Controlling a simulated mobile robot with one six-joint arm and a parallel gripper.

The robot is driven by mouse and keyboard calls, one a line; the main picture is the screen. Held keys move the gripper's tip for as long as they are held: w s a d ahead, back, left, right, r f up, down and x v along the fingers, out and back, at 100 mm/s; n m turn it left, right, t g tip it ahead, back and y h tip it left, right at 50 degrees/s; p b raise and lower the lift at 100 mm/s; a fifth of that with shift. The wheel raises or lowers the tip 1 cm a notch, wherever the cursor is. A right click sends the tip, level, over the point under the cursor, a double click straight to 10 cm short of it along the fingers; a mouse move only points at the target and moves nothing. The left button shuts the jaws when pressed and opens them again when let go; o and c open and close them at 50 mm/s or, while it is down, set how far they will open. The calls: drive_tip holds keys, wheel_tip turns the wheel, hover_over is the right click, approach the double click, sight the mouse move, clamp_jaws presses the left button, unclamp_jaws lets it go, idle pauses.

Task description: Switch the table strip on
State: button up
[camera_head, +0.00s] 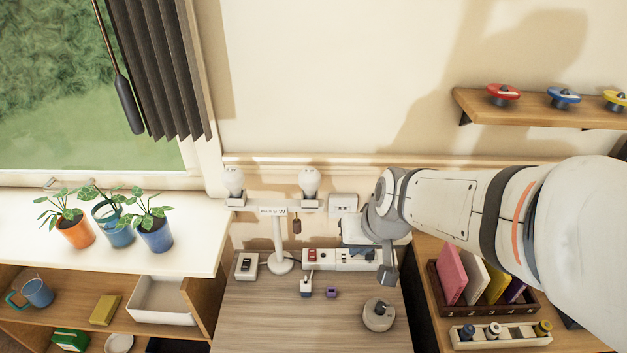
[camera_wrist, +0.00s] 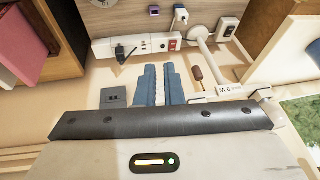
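The white power strip (camera_head: 340,259) lies along the back of the wooden table, with a red switch (camera_head: 311,255) at its left end; whether it is on or off cannot be told. In the wrist view the strip (camera_wrist: 146,45) is upside down, its red switch (camera_wrist: 174,44) right of the sockets. A black plug (camera_wrist: 121,50) sits in the strip. My gripper (camera_wrist: 160,68) shows two blue-grey fingers close together with a narrow gap and nothing between them. They are apart from the strip. In the head view my arm's end is above the strip's right part and partly hides the gripper.
A lamp stand (camera_head: 278,243) with two bulbs and a sign stands left of the strip. The table's front left is clear.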

drive_tip(key=shift+t+y, duration=0.3)
drive_tip(key=shift+t, duration=0.5)
drive_tip(key=w+a+f, duration=0.1)
drive_tip(key=w+a, duration=0.1)
drive_tip(key=w+a+f, duration=0.2)
drive_tip(key=w+a+f+p, duration=0.1)
drive_tip(key=w+a, duration=0.1)
drive_tip(key=shift+w+a+f, duration=0.3)
drive_tip(key=shift+w+a, duration=0.05)
clamp_jaws()
drive_tip(key=w+a+f+t+h+p, duration=0.1)
drive_tip(key=w+a+f+t+h, duration=0.1)
drive_tip(key=f, duration=0.6)
drive_tip(key=shift+w+a+m+h, duration=0.4)
drive_tip(key=shift+w+a, duration=0.05)
drive_tip(key=shift+w, duration=0.5)
drive_tip(key=b, duration=0.2)
hover_over(312, 255)
drive_tip(key=s, duration=0.3)
wheel_tip(312, 255, down, 7)
drive_tip(key=f, duration=0.3)
drive_tip(key=shift+w+b, duration=0.3)
drive_tip(key=shift+w, duration=0.1)
drive_tip(key=shift+s+f, duration=0.15)
drive_tip(key=shift+f, duration=0.7)
